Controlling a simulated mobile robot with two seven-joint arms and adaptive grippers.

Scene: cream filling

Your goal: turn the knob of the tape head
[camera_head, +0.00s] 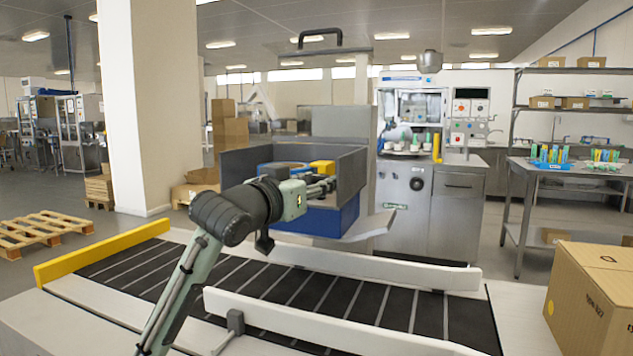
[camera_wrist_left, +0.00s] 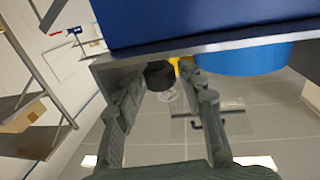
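The tape head (camera_head: 335,222) is a blue box with grey upright walls, a blue ring-shaped roll (camera_head: 283,165) and a yellow block (camera_head: 322,167). It stands at the far side of the conveyor. My left gripper (camera_head: 326,185) reaches its near side from the left. In the left wrist view, a short dark round knob (camera_wrist_left: 158,74) lies between the tips of my left gripper (camera_wrist_left: 163,82). The fingers are apart, with a gap visible at the right of the knob; contact at the left is unclear. The knob is hidden in the head view. My right gripper is out of view.
A dark conveyor (camera_head: 330,297) with white side rails runs across the front. A yellow bar (camera_head: 103,250) crosses its left end. A cardboard box (camera_head: 590,300) stands at the right. A black handle (camera_head: 319,40) rises above the tape head.

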